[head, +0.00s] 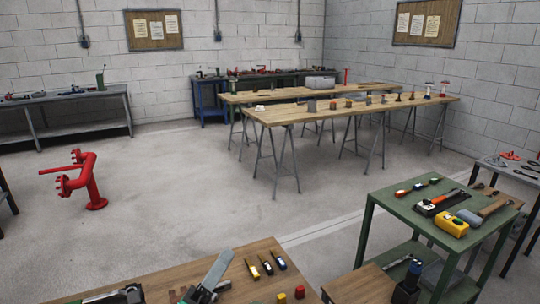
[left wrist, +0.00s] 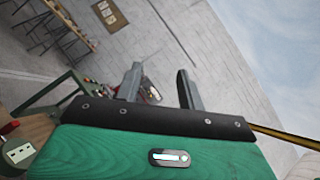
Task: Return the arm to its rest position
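My left gripper (left wrist: 160,88) fills the lower part of the left wrist view. It has a green body, a black plate and two grey fingers. The fingers stand apart with nothing between them. They point out over the room, clear of any surface. In the head view, a grey piece with green at its base (head: 216,270) at the bottom edge looks like part of this gripper, above the near wooden bench; its fingertips are hard to make out there. My right gripper is not in view.
The near wooden bench (head: 165,277) holds several small items. A green table (head: 385,203) with tools, including a yellow one (head: 452,222), stands right. Long trestle tables (head: 290,112) stand farther back. A red pipe stand (head: 92,183) is on the left. The middle floor is clear.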

